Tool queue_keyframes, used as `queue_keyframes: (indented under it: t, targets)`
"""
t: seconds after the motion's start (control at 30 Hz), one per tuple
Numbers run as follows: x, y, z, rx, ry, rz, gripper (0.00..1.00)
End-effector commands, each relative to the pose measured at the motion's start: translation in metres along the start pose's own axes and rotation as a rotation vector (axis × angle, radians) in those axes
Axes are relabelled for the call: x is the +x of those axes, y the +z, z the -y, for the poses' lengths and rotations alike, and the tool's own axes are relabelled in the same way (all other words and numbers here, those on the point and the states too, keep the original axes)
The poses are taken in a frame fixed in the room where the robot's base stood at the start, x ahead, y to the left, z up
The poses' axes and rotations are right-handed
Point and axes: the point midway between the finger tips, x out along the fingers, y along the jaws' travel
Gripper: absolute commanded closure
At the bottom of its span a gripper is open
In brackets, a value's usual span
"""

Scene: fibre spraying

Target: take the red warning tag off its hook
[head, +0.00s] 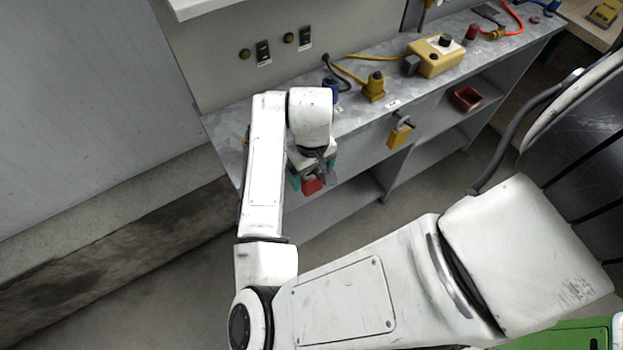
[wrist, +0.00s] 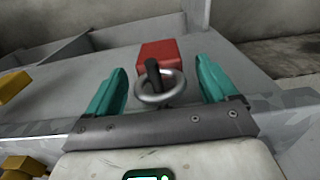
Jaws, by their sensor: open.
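The red warning tag (wrist: 158,52) hangs by a metal ring (wrist: 178,86) on a short dark hook (wrist: 152,72) at the front of the bench. In the head view the tag (head: 312,186) shows just below my wrist, partly covered. My gripper (wrist: 161,68) is open, with one teal finger on each side of the ring and tag. Gaps show between both fingers and the ring, and I see no contact. In the head view my gripper (head: 312,174) is at the bench's front edge; the hook is hidden there.
A yellow tag (head: 399,136) hangs from another hook to the right. The metal bench top (head: 352,118) carries a yellow connector (head: 374,87) and a yellow control box (head: 435,58) with cables. A red bin (head: 466,98) sits on a shelf below. The floor before the bench is clear.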

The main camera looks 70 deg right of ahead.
Motion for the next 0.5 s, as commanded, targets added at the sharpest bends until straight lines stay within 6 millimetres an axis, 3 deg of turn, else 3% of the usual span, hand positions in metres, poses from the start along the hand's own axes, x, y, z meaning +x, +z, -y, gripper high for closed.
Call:
queue_keyframes:
  t: [0.2, 0.43, 0.5]
  targets:
    - [0.020, 0.000, 0.001, -0.001, -0.001, 0.001, 0.14]
    - [0.021, 0.000, 0.000, -0.001, 0.000, 0.000, 0.14]
    - [0.021, 0.000, 0.000, -0.001, 0.000, 0.000, 0.21]
